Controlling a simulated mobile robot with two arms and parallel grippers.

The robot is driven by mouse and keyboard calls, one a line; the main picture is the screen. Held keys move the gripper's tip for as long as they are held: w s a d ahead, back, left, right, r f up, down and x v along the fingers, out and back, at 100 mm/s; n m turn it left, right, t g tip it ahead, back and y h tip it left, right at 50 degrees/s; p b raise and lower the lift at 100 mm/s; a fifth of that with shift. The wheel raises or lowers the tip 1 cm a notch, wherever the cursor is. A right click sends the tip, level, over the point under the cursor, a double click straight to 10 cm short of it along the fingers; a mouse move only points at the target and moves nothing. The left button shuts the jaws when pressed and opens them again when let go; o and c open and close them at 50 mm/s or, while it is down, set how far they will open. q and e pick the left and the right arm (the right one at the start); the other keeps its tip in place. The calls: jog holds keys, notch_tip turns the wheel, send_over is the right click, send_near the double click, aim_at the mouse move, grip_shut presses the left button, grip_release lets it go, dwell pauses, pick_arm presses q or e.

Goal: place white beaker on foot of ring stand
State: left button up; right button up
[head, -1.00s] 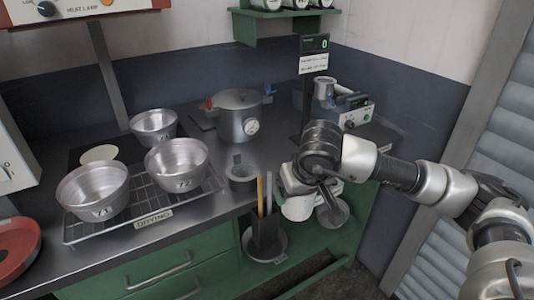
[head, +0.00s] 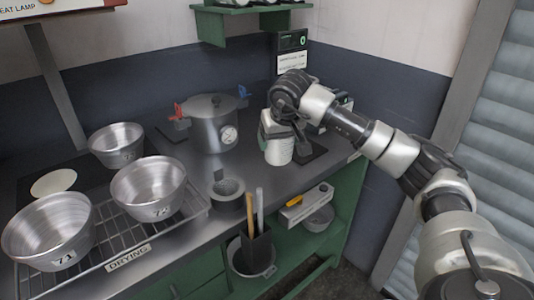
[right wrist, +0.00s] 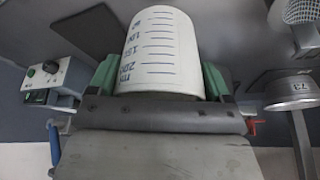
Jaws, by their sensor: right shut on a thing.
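The white beaker (head: 279,150) is held upright by my right gripper (head: 278,129) over the counter's right part. In the right wrist view, the beaker (right wrist: 160,55), with blue graduation marks, sits between the green-padded fingers (right wrist: 160,88). A dark flat plate (head: 313,151) lies on the counter just right of the beaker and looks like the foot of the ring stand. My gripper and wrist hide the area behind, and I cannot make out the stand's rod. Whether the beaker's bottom touches the counter is unclear. My left gripper is not in view.
A pot (head: 213,125) with red and blue handles stands left of the beaker. A mortar (head: 228,196) is nearer. Steel bowls (head: 148,190) occupy the left, some on a drying rack (head: 193,211). A wall-side display (head: 291,62) is behind my wrist.

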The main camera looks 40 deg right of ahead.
aim_at(268, 155)
jog(key=shift+w+a+f, duration=0.4)
jog(key=shift+w+f, duration=0.1)
jog(key=shift+w, duration=0.1)
jog(key=shift+w+a+f, duration=0.4)
jog(key=shift+w+f, duration=0.05)
jog(key=shift+w, duration=0.15)
jog(key=shift+f+p, duration=0.3)
jog(key=shift+f, duration=1.65)
jog(key=shift+f, duration=0.1)
jog(key=o, duration=0.8)
